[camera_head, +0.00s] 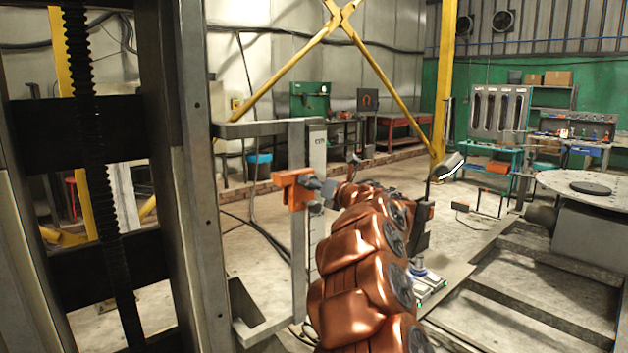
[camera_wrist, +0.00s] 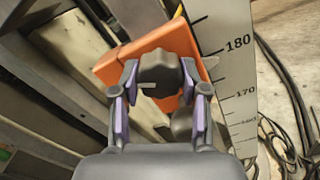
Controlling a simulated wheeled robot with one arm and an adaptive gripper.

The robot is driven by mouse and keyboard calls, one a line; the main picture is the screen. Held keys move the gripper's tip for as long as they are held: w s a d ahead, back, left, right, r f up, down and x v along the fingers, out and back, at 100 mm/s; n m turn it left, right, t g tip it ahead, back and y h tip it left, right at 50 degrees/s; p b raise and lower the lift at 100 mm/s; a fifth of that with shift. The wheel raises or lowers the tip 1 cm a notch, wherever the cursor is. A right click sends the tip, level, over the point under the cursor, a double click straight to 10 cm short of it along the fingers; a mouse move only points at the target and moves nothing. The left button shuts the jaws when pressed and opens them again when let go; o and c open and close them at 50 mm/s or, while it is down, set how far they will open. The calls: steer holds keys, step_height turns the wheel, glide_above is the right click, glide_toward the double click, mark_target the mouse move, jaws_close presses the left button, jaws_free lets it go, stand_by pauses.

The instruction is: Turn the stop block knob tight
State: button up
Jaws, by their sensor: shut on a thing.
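The stop block is orange (camera_head: 292,186) and sits on an upright grey post in the head view. In the wrist view the orange block (camera_wrist: 122,64) lies behind the knob, beside the scale. The knob (camera_wrist: 160,72) is dark grey and lobed. My gripper (camera_wrist: 158,84) has one finger on each side of the knob and is shut on it. In the head view my gripper (camera_head: 325,190) reaches the block from the right, and the knob is hard to make out there.
A white scale (camera_wrist: 226,60) with marks 180 and 170 runs beside the block. Black cables (camera_wrist: 285,125) lie on the floor to the right. A round plate table (camera_head: 590,188) and a tool bench stand farther right. Open concrete floor lies behind the post.

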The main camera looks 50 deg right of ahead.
steer(key=m+p, duration=0.1)
steer(key=m, duration=0.1)
steer(key=m+p, duration=0.3)
steer(key=m, duration=0.1)
steer(key=shift+r+m, duration=0.25)
steer(key=shift+m, duration=0.05)
steer(key=m+p, duration=0.4)
steer(key=m, duration=0.1)
steer(key=shift+m, duration=0.3)
steer(key=o, duration=0.9)
steer(key=shift+s, duration=0.1)
steer(key=shift+o, duration=1.2)
steer(key=shift+a+f, duration=0.1)
steer(key=s, duration=0.8)
steer(key=shift+a, duration=0.4)
